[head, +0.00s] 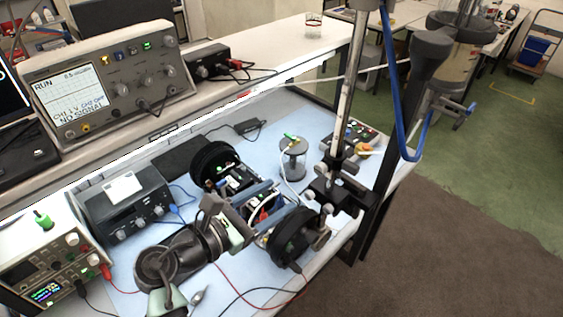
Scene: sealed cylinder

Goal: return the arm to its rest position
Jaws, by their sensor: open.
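My arm comes in from the bottom edge of the head view, over the left front of the blue bench mat (315,124). My gripper (238,222) is open, with no object visible between its fingers. It is just left of a device with two black wheel-like ends (212,163) and a blue and silver middle; I cannot tell whether they touch. A small grey cylinder (293,158) with a green-tipped lead on top stands upright on the mat, behind and right of the gripper and apart from it.
An oscilloscope (110,78) stands on the raised shelf. A dark instrument box (128,207) and a power supply (52,262) are left of my arm. Red and black leads cross the mat. A tall metal pole (350,85) rises at the right. Brown floor lies beyond the bench.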

